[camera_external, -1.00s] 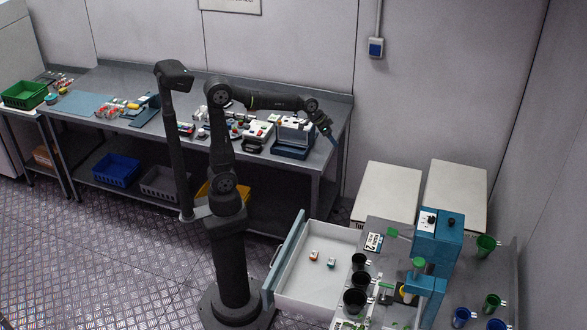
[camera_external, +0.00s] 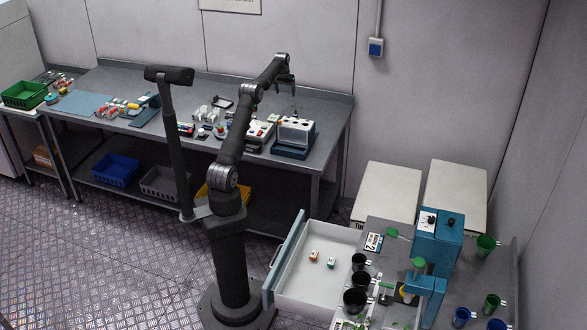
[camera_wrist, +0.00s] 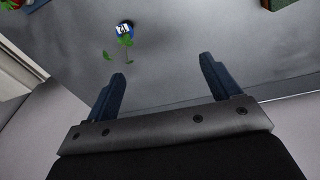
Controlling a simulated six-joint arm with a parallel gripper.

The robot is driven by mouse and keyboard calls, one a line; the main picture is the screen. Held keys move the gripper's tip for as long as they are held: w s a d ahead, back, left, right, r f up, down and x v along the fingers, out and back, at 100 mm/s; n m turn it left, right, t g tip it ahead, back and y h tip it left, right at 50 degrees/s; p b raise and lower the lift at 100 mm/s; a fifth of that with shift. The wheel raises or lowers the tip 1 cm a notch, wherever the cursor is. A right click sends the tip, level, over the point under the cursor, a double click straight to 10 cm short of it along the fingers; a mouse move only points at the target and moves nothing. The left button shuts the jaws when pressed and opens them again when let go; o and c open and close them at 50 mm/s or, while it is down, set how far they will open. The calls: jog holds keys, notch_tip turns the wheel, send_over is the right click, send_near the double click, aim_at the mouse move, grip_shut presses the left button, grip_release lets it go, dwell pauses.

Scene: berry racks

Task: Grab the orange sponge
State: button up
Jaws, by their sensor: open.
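My gripper (camera_external: 290,87) is raised over the back right part of the grey bench. In the wrist view its two blue fingers (camera_wrist: 162,75) stand apart with nothing between them. I cannot make out the orange sponge for certain. A small orange-and-white block (camera_external: 314,256) lies in the open white drawer, far from my gripper, and I cannot tell whether it is a sponge. A similar green-and-white block (camera_external: 332,262) lies beside it.
The grey bench (camera_external: 334,118) holds a teal-and-white machine (camera_external: 293,137) and several small items. Below my gripper, a blue labelled round thing with green leaves (camera_wrist: 124,29) shows on a grey surface. The open drawer (camera_external: 318,283) juts out beside the workstation with black cups (camera_external: 355,300).

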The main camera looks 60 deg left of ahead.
jog(key=s+a+f+n, duration=0.1)
jog(key=s+a+f, duration=0.1)
jog(key=s+a, duration=0.3)
jog(key=s+a+f+n, duration=0.1)
jog(key=s+a+f, duration=0.1)
jog(key=s+a, duration=0.3)
jog(key=s+a+f+n+g, duration=0.1)
jog(key=s+a+f, duration=0.1)
jog(key=s+a, duration=0.3)
jog(key=shift+s+a+f+n+h, duration=0.1)
jog(key=shift+f+n+h, duration=0.2)
notch_tip(320, 180, down, 7)
jog(key=shift+f, duration=0.15)
jog(key=c, duration=1.1)
